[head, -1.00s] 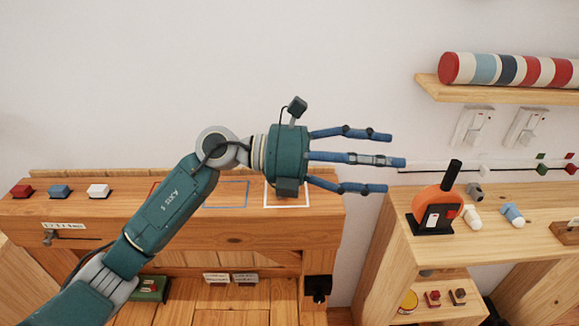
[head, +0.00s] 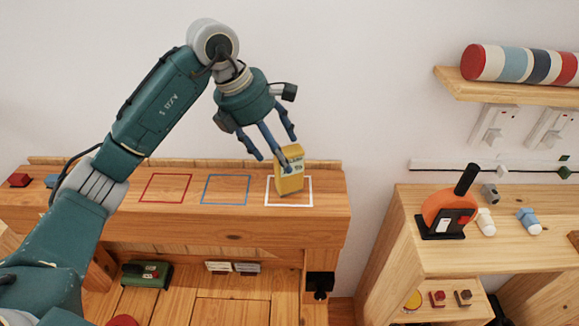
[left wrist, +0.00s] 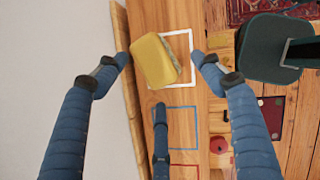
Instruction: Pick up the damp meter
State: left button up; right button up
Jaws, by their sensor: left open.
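A yellow boxy device with a pale panel, which looks like the damp meter (head: 289,178), stands within the white square outline on the wooden bench (head: 230,218). My left gripper (head: 274,150) comes down from the upper left with its three fingers spread, at the top of the meter. One finger overlaps the meter in the head view; I cannot tell whether it touches. In the left wrist view the meter (left wrist: 154,60) lies between the two side fingers of the open gripper (left wrist: 161,62), with a visible gap at the right finger. My right gripper is not in view.
Red and blue outlines (head: 226,189) on the bench are empty. A red block (head: 19,180) sits at its left end. On the right, a shelf unit (head: 415,262) carries an orange-and-black device (head: 447,213) and small parts. A striped roll (head: 520,64) lies on a wall shelf.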

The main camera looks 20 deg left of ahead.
aim_at(286, 184)
pick_arm(q)
jog(key=x, duration=0.2)
jog(key=p+x, duration=0.1)
jog(key=x, duration=0.1)
jog(key=p+x, duration=0.1)
jog(key=x, duration=0.1)
jog(key=shift+w, duration=0.3)
jog(key=shift+w+f, duration=0.1)
jog(key=shift+f, duration=0.2)
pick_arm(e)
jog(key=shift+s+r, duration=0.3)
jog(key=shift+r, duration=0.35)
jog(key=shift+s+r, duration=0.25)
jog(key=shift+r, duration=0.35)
pick_arm(q)
jog(key=c, duration=1.4)
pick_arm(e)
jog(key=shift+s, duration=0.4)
pick_arm(q)
jog(key=shift+r, duration=0.1)
